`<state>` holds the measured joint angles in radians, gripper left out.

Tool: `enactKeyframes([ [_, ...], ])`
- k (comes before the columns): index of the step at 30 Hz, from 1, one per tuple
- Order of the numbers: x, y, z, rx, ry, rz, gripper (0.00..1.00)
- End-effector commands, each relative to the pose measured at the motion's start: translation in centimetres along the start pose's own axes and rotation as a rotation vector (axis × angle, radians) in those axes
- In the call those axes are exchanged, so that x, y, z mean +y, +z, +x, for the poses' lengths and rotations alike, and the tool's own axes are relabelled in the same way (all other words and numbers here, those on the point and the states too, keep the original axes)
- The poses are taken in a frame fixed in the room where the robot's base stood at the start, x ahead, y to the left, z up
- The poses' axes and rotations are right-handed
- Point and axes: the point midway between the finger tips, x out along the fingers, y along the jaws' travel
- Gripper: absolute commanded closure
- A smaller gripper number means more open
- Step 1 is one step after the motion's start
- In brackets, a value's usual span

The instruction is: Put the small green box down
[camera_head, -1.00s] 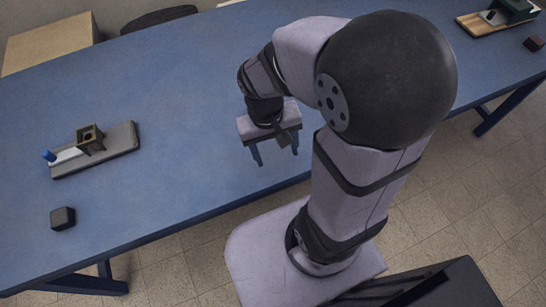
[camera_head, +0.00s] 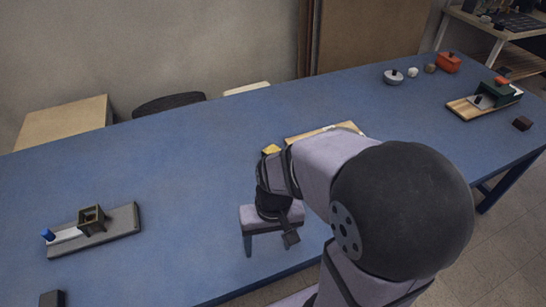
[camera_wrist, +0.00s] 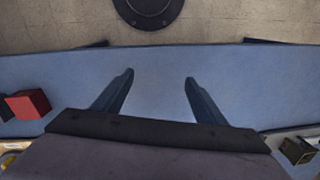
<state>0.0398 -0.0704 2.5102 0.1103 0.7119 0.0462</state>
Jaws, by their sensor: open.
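A dark green box (camera_head: 494,94) is at the far right of the table in the head view. It is on a light wooden board (camera_head: 463,108), with an orange-red piece near its top. I cannot tell whether it is the small green box of the task. My gripper (camera_head: 268,243) is over the near part of the blue table, well left of that box. In the wrist view my gripper (camera_wrist: 159,76) has its fingers spread, with only bare blue table between them. It holds nothing.
A grey board (camera_head: 125,219) at left bears a bronze open-topped box (camera_head: 91,218) and a blue knob (camera_head: 47,234). A red box (camera_head: 448,62) and a white lidded dish (camera_head: 393,76) stand back right. A yellow piece (camera_head: 271,149) is behind my arm. Mid-left table is clear.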

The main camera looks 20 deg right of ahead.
Motion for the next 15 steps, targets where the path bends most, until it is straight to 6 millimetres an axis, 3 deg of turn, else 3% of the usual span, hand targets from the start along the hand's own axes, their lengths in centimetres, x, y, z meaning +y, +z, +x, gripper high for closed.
enactKeyframes([
  [5, -1.9, -4.3, -1.2, -0.031, -0.161, 0.415, 0.34],
  [9, -2.4, -10.0, -2.0, -0.06, -0.33, 0.864, 0.34],
  [11, -2.0, -12.8, -2.3, -0.075, -0.405, 1.063, 0.34],
  [15, 0.5, -19.4, -2.5, -0.11, -0.583, 1.519, 0.34],
])
